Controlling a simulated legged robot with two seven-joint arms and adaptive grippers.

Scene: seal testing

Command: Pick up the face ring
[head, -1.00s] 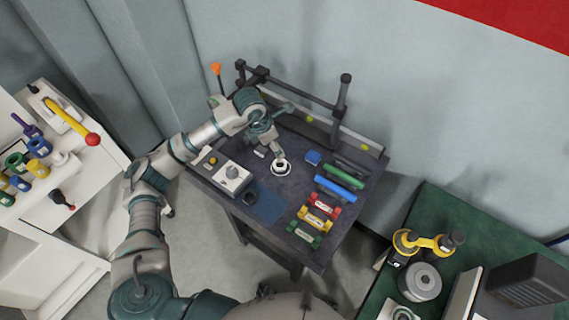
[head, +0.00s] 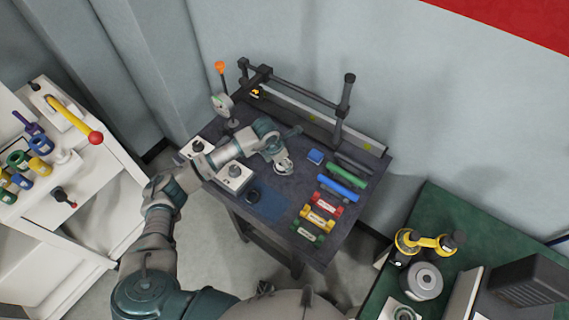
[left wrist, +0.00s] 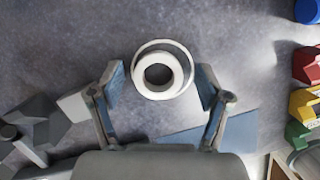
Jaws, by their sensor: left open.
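A white ring (left wrist: 157,95), which looks like the face ring, lies on the dark bench top with a dark hole in its middle. A thin, wider white rim shows around or behind it; I cannot tell whether that is a separate part. In the head view the ring (head: 284,170) shows just below my left gripper (head: 277,157). My left gripper (left wrist: 160,79) is open and empty in the left wrist view. Its fingers are on either side of the ring, apart from it. The height gap cannot be told. My right gripper is not in view.
Coloured blocks (head: 319,218) and a blue bar (head: 335,188) lie to the right on the bench. White units with dark knobs (head: 235,178) stand left. A rail frame (head: 300,97) runs along the back.

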